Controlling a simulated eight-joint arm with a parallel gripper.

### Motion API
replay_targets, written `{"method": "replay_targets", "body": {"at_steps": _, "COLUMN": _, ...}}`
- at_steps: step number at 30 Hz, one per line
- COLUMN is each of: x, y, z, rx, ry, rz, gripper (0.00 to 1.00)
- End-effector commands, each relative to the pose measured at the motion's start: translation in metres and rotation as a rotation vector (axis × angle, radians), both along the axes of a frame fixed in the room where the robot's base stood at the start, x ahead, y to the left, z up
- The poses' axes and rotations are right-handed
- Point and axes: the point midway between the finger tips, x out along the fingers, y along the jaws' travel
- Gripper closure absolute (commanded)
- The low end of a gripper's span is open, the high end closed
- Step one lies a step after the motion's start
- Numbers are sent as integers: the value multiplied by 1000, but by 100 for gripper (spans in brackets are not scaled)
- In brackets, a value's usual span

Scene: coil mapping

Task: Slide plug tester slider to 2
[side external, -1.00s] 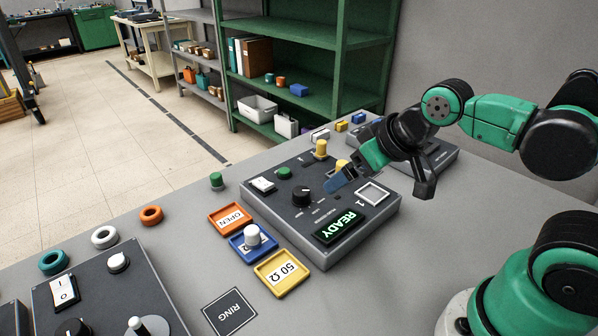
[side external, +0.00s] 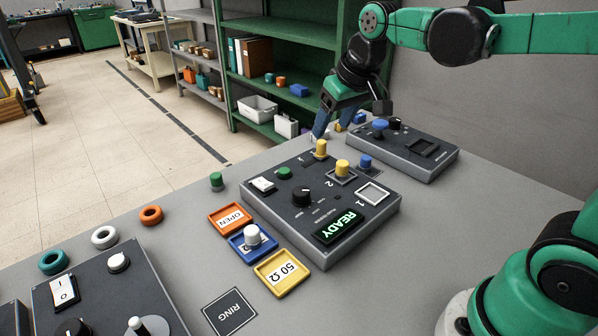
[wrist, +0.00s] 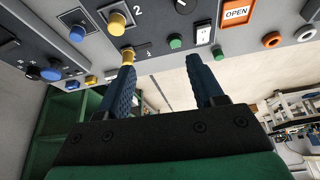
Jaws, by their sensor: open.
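The plug tester (side external: 300,232) is a dark panel in a grey case with a lit READY display (side external: 340,227). A yellow slider knob (side external: 320,148) stands near its back edge; it also shows in the wrist view (wrist: 127,55), beside a short marked slot. A yellow plug (side external: 342,167) stands in the square marked 2, and the square marked 1 (side external: 373,194) is empty. My gripper (side external: 320,131) is open and empty, just behind the slider knob. In the wrist view, the left fingertip of my gripper (wrist: 160,62) overlaps the knob's lower edge; contact cannot be told.
A blue plug (side external: 366,162) stands right of the tester, and a second dark box (side external: 405,150) lies behind it. Orange, blue and yellow trays (side external: 272,284) line the front left. A green peg (side external: 216,181) stands left. Green shelves (side external: 285,60) rise behind.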

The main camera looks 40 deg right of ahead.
Motion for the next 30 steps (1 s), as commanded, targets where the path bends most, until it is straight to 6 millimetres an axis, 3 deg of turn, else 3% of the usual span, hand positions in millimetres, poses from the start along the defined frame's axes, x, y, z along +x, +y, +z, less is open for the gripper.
{"method": "replay_targets", "body": {"at_steps": 5, "x": 47, "y": -26, "z": -2, "rx": 14, "ry": 120, "rz": -53, "gripper": 39}}
{"method": "replay_targets", "body": {"at_steps": 12, "x": 93, "y": -64, "z": -31, "rx": 43, "ry": 277, "rz": -120, "gripper": 39}}
{"method": "replay_targets", "body": {"at_steps": 19, "x": 110, "y": -88, "z": -63, "rx": 67, "ry": 376, "rz": -160, "gripper": 39}}
{"method": "replay_targets", "body": {"at_steps": 30, "x": 112, "y": -93, "z": -100, "rx": 72, "ry": 399, "rz": -168, "gripper": 39}}
